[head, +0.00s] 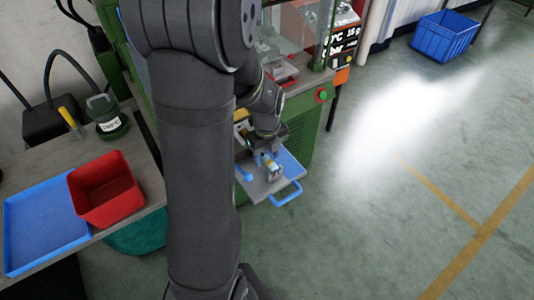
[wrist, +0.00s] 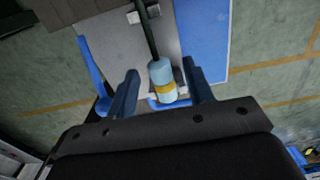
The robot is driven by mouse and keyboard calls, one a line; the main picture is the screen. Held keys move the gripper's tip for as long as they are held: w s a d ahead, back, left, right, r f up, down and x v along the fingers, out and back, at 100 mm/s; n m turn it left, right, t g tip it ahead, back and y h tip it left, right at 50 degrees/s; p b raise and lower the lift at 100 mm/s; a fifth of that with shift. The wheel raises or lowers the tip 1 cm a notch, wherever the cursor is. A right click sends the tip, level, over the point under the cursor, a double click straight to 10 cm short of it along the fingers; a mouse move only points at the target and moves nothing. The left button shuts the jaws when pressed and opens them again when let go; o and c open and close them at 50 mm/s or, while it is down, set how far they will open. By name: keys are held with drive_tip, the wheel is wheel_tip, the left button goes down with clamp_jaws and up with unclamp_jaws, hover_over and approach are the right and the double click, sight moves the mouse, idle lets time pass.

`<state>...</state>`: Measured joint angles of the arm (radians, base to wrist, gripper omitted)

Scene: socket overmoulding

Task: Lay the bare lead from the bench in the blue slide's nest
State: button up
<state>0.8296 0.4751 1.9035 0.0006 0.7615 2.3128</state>
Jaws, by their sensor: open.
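The lead shows in the wrist view as a light-blue cylindrical end with a yellow band (wrist: 161,80) and a dark cable running up from it. It lies over the grey plate of the blue slide (wrist: 205,35), its cable passing a small metal block (wrist: 144,13). My gripper (wrist: 161,76) is open, one finger on each side of the light-blue end, with gaps visible on both sides. In the head view my gripper (head: 268,160) is low over the slide (head: 291,168). The cable there is hidden by my arm. I cannot tell how fully the end is seated.
The green machine (head: 300,135) stands behind the slide. A blue crate (head: 443,36) stands on the floor. The floor at right is clear.

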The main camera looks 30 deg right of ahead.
drive_tip(key=shift+r, duration=0.1)
wheel_tip(320, 180, up, 17)
drive_tip(key=shift+r, duration=0.15)
idle(0.8)
wheel_tip(320, 180, down, 18)
drive_tip(key=shift+r, duration=0.45)
idle(0.3)
